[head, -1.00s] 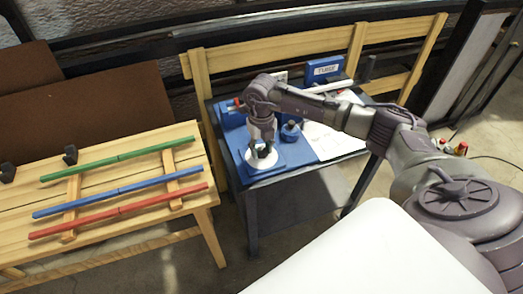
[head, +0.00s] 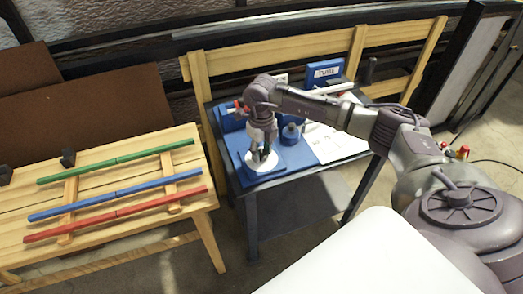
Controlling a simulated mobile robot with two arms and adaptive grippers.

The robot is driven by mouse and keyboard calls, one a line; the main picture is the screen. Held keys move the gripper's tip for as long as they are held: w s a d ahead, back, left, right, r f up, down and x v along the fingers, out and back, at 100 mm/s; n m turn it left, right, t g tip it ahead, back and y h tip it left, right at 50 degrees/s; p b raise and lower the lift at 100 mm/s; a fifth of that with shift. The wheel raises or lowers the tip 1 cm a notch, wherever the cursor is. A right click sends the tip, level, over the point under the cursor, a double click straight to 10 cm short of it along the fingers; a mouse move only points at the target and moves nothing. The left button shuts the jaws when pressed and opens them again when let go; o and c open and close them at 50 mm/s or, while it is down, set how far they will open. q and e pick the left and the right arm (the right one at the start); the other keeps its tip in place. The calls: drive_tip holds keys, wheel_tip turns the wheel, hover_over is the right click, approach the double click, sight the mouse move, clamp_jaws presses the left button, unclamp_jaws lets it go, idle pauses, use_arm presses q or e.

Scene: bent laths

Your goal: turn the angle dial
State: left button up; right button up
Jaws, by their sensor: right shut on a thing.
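The angle dial (head: 252,162) is a white disc on a blue base plate (head: 296,158) on the small dark table. My right gripper (head: 263,156) points down over the disc, shut on the dial's middle. The fingers hide the part they hold and any pointer there. My left gripper is not in the head view.
A blue knobbed block (head: 291,133) stands close to the right of my gripper. A white sheet (head: 338,144) and a blue sign reading TUBE (head: 325,72) are farther right and back. A wooden bench (head: 110,226) at left carries green, blue and red laths (head: 115,187).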

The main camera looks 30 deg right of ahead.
sight(261, 153)
drive_tip(key=o, duration=1.1)
drive_tip(key=shift+o, duration=0.2)
wheel_tip(261, 153, up, 12)
